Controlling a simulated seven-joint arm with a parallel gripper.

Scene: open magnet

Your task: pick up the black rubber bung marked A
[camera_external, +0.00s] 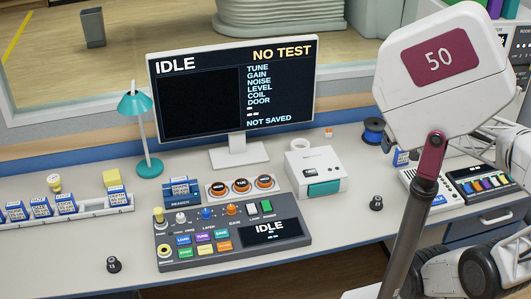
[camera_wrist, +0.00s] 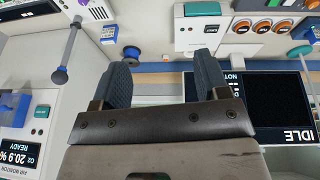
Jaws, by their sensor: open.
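Two small black bungs stand on the desk in the external view. One bung (camera_external: 113,264) is near the front edge at the left, and the other bung (camera_external: 376,203) is right of the white box. Their markings are too small to read, so I cannot tell which is A. Neither bung is clearly visible in the wrist view. My gripper (camera_wrist: 162,82) is open, with nothing visible between its two dark fingers. It points toward the monitor and the back of the desk.
A grey control console (camera_external: 190,258) lies between the bungs, with the white box (camera_external: 318,172) behind it. A monitor (camera_external: 235,145), teal lamp (camera_external: 149,167) and blue spool (camera_external: 373,130) stand farther back.

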